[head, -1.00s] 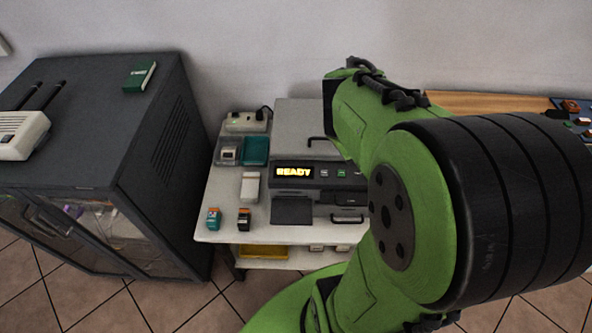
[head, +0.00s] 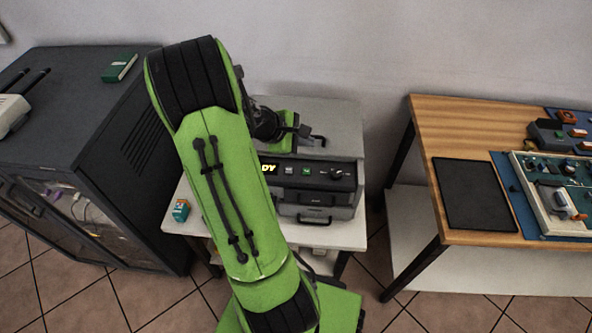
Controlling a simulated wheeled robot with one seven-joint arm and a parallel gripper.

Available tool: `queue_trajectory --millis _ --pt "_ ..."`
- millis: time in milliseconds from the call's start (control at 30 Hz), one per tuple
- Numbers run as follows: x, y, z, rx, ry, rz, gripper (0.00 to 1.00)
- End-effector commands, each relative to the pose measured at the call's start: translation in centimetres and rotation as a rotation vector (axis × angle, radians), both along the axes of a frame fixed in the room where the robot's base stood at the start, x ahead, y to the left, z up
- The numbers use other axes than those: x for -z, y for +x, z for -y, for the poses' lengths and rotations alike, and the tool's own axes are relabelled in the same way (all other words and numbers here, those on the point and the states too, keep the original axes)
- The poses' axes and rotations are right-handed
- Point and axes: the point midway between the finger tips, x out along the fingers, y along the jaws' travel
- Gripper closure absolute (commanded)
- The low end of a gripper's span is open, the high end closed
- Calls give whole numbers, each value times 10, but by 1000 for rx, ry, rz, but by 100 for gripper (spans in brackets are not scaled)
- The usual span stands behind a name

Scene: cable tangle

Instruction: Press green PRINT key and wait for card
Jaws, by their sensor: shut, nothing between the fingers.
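The printer (head: 325,182) stands on the white cart, with a dark front panel. The green key (head: 306,171) shows on that panel, right of a pale key (head: 289,170). My gripper (head: 303,130) is shut and empty, above and behind the panel in the picture, near the printer's top handle (head: 318,140). It looks apart from the green key. Its fingertips are small and hard to make out. No card is visible.
My arm covers much of the cart (head: 348,236). A small teal and orange box (head: 180,210) stands at the cart's left. A wooden table (head: 465,130) with a black mat (head: 474,194) and equipment is right.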

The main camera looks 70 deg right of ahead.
Motion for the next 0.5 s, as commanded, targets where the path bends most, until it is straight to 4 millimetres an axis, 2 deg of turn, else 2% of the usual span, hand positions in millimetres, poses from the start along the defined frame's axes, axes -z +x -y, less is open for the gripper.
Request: queue_trajectory --millis 267,500 --pt "4 1 0 0 0 2 100" --pt "31 0 0 2 0 3 100"
